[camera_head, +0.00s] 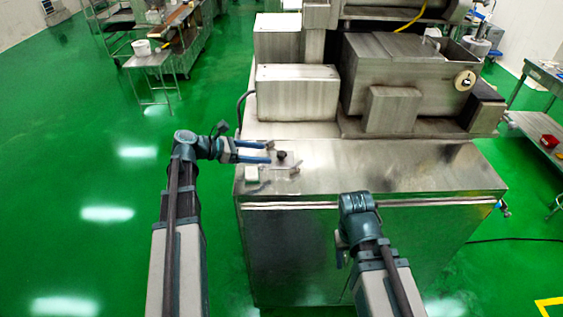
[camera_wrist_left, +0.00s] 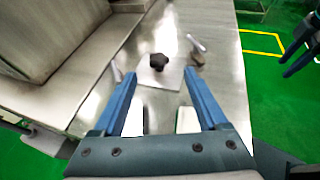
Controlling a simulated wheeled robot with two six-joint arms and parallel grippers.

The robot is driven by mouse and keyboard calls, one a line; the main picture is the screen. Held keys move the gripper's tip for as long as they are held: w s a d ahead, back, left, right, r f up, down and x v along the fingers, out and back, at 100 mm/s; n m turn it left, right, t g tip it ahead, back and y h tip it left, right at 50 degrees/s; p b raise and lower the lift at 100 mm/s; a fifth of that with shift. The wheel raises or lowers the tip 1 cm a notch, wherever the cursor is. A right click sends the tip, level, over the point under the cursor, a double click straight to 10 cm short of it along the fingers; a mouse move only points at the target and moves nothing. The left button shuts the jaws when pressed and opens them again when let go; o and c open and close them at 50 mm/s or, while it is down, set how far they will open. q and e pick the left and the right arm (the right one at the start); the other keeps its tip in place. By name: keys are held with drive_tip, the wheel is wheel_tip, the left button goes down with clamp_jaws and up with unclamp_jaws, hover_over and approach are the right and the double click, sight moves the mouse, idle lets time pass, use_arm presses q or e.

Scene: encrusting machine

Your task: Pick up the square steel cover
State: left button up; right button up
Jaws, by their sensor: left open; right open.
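The square steel cover (camera_head: 292,166) is a thin flat plate with a black knob (camera_head: 282,155), lying on the left part of the machine's steel top. In the left wrist view the cover (camera_wrist_left: 170,78) and knob (camera_wrist_left: 158,62) lie ahead, between the finger lines. My left gripper (camera_head: 268,152) is open and empty, its two blue fingers pointing right toward the knob. In the left wrist view its fingertips (camera_wrist_left: 160,74) are on either side of the cover's near part, with the knob beyond them. My right gripper (camera_wrist_left: 297,50) is open and empty, off to the right, away from the cover.
A small pale block (camera_head: 251,173) sits on the machine top (camera_head: 400,170) beside the cover. A small metal handle (camera_wrist_left: 196,42) lies near the cover's right side in the left wrist view. A steel housing (camera_head: 297,92) rises behind. The top is clear to the right.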

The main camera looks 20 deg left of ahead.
sight(281, 153)
use_arm(q)
drive_tip(key=shift+w+d+f, duration=0.15)
drive_tip(key=shift+w+d, duration=0.05)
drive_tip(key=shift+d, duration=0.1)
drive_tip(key=shift+d, duration=0.1)
drive_tip(key=b+x, duration=0.1)
drive_tip(key=x, duration=0.4)
drive_tip(key=shift+w+b, duration=0.2)
drive_tip(key=shift+b, duration=0.1)
drive_tip(key=shift+r, duration=0.25)
clamp_jaws()
